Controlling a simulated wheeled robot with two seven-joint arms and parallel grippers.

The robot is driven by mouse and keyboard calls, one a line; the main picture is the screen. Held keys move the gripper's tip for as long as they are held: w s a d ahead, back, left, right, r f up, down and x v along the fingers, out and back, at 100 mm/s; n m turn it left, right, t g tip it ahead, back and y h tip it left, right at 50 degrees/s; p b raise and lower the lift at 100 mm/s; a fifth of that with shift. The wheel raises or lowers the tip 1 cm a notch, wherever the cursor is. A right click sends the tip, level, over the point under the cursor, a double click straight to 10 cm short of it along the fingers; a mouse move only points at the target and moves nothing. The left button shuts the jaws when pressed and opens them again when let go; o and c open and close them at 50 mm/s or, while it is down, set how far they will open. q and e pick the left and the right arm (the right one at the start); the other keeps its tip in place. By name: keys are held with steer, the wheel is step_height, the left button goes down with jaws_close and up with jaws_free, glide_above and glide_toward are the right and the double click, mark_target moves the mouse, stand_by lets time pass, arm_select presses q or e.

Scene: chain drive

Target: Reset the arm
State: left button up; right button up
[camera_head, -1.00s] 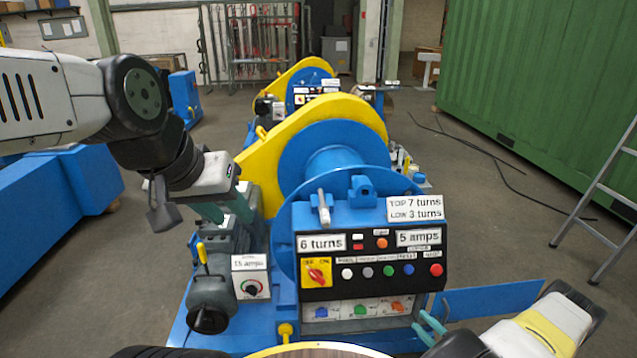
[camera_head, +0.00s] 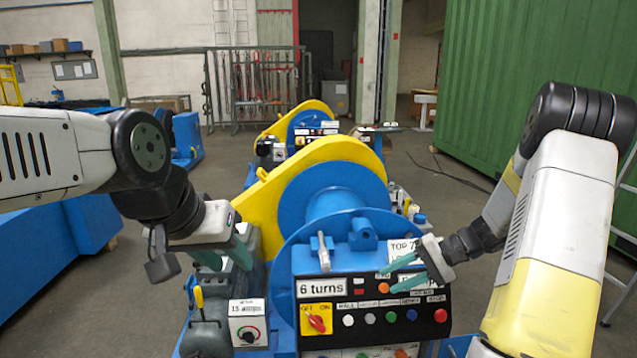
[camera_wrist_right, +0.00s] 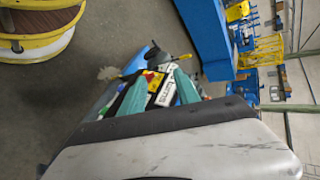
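My left gripper (camera_head: 228,262) is at the left of the blue and yellow winch machine (camera_head: 335,200), with its two teal fingers apart and nothing seen between them. My right gripper (camera_head: 392,268) is in front of the upper right of the black control panel (camera_head: 375,308), covering part of the white signs there. Its teal fingers also show apart in the right wrist view (camera_wrist_right: 160,85), with the panel beyond them. I cannot tell whether it touches the panel. The red switch on its yellow plate (camera_head: 317,319) and the row of coloured buttons are visible.
A small white box with a dial (camera_head: 248,322) stands left of the panel. A second winch (camera_head: 300,130) is behind. A green container (camera_head: 545,70) and a ladder (camera_head: 625,230) are at the right. A wooden-topped yellow-rimmed drum (camera_wrist_right: 40,25) shows in the right wrist view.

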steer(key=s+a+r+n+t+h, duration=0.2)
steer(key=s+r+h, duration=0.2)
steer(key=s+r, duration=0.5)
steer(key=s+a+r+n+t+h, duration=0.2)
steer(key=s+r+h, duration=0.3)
steer(key=s+r, duration=0.5)
steer(key=shift+s+a+r+n+t, duration=0.2)
steer(key=shift+s+a+n+t, duration=0.1)
steer(key=shift+s+n+t, duration=0.1)
steer(key=shift+d, duration=0.1)
stand_by(1.1)
